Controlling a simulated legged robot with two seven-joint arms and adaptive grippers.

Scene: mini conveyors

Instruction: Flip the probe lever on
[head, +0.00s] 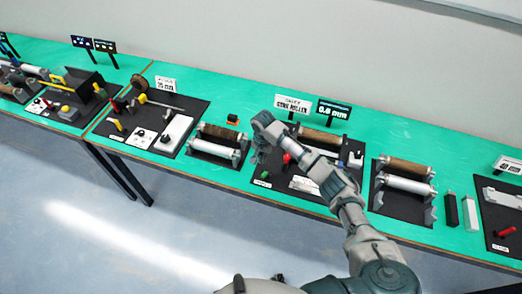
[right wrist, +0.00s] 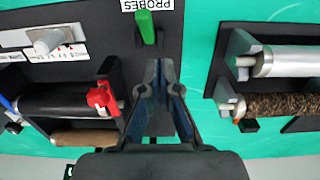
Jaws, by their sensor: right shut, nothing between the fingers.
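The probe lever is a small green lever (right wrist: 146,27) on a black panel, beside a white label reading PROBES (right wrist: 152,5) at the top of the right wrist view. In the head view the green lever (head: 264,174) shows small at the front of the middle black station. My right gripper (right wrist: 158,66) is shut and empty, its tips just short of the lever in the picture, with a gap visible between them. In the head view the right gripper (head: 258,157) points down over that station, close above the lever. My left gripper is not in view.
A red knob (right wrist: 102,98) on a black roller lies left of my fingers. A silver roller (right wrist: 285,62) and a brown roller (right wrist: 285,105) stand to the right. Signs (head: 333,110) stand behind the station on the green table (head: 235,92). Other stations line both sides.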

